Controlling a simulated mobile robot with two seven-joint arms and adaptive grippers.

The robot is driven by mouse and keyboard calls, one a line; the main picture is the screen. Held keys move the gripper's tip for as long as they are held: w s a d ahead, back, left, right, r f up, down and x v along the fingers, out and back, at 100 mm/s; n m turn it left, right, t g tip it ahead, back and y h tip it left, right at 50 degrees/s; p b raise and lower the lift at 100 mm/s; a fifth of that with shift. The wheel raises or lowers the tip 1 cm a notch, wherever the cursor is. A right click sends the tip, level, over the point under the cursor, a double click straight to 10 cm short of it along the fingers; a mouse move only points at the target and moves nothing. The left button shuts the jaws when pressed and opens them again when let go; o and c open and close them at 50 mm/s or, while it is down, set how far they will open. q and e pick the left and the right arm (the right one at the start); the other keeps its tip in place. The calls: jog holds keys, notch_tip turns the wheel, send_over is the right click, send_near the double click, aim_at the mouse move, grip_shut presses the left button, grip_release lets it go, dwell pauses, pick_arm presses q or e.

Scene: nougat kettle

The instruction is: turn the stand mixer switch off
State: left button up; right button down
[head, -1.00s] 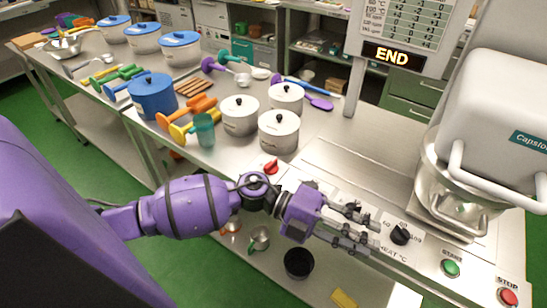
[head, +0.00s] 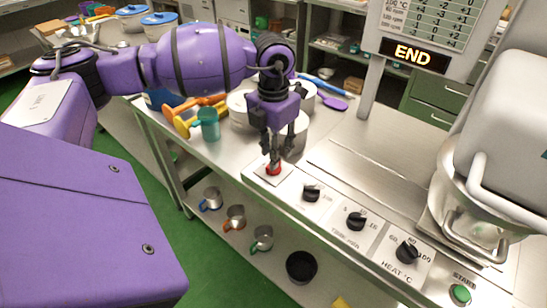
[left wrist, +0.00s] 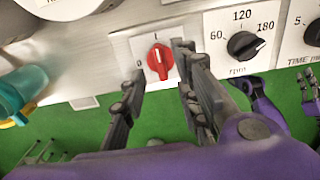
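The red switch (head: 274,170) is on a white plate at the left end of the steel control panel. In the left wrist view the red knob (left wrist: 160,61) shows 0 at its left and 1 above it, and its white mark points up toward the 1. My left gripper (head: 273,158) points down over the switch. In the left wrist view its fingers (left wrist: 160,68) are apart, one on each side of the knob; contact cannot be told. The stand mixer (head: 515,120) with its steel bowl (head: 470,205) is at the right.
Black dials (head: 356,221) line the panel to the right of the switch, with a green start button (head: 460,294) beyond. A teal cup (head: 208,124) and steel pots stand behind my left gripper. A sign (head: 418,55) reads END.

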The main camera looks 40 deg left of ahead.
pick_arm(q)
jog(key=shift+f, duration=1.65)
jog(key=shift+c, duration=0.4)
grip_shut()
